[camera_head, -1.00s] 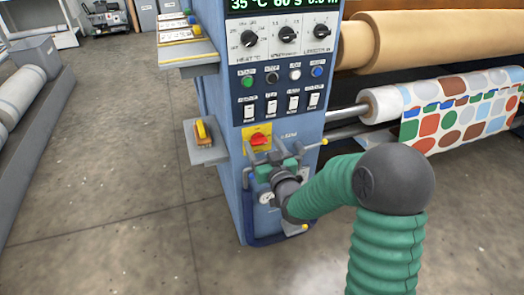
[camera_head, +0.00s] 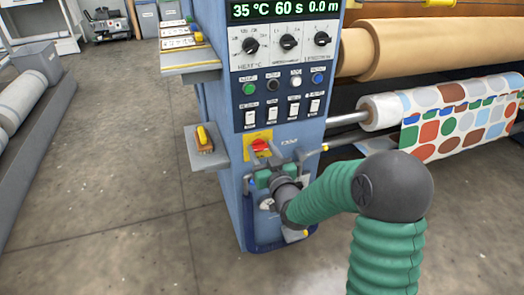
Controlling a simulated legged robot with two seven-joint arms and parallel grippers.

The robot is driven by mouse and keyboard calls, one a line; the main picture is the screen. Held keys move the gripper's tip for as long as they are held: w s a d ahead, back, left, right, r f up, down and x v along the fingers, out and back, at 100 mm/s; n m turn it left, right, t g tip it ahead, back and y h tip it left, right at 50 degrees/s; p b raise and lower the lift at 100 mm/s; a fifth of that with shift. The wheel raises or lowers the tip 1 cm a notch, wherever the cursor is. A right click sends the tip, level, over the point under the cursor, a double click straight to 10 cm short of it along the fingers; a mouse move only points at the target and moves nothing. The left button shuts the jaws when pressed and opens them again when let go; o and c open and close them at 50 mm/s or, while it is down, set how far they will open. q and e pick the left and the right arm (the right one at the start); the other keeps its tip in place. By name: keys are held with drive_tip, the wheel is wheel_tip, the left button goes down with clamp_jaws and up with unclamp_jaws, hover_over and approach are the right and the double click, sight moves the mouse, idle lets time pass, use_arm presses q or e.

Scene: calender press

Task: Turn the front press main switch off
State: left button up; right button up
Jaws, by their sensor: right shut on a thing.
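The front press main switch is a red knob (camera_head: 260,146) on a yellow plate (camera_head: 250,136), low on the front of the blue press column. My right gripper (camera_head: 262,157) reaches up to it from below and is shut on the red knob. Its green and grey body hides the lower part of the yellow plate. The knob looks slightly tilted, but its exact setting is too small to read. My left gripper is not in view.
Above the switch are several white rocker switches (camera_head: 272,112), coloured buttons and three dials (camera_head: 288,42) under a green display. A side shelf (camera_head: 207,148) with a yellow-handled tool juts out left. Rollers with patterned fabric (camera_head: 460,115) lie right.

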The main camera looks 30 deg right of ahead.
drive_tip(key=shift+f+n, duration=0.1)
drive_tip(key=shift+n, duration=0.3)
drive_tip(key=n+b, duration=0.1)
drive_tip(key=n, duration=0.2)
drive_tip(key=shift+a+f+n, duration=0.1)
drive_tip(key=shift+a+n, duration=0.05)
drive_tip(key=shift+n, duration=0.25)
drive_tip(key=n+b, duration=0.1)
drive_tip(key=n, duration=0.3)
drive_tip(key=shift+n, duration=0.3)
drive_tip(key=n, duration=0.4)
drive_tip(key=shift+a+f+b, duration=0.1)
drive_tip(key=shift+f+b, duration=0.05)
drive_tip(key=shift+b, duration=0.15)
drive_tip(key=n, duration=0.4)
drive_tip(key=shift+f+n, duration=0.15)
drive_tip(key=shift+n, duration=0.15)
drive_tip(key=o, duration=1.4)
drive_tip(key=shift+c, duration=0.2)
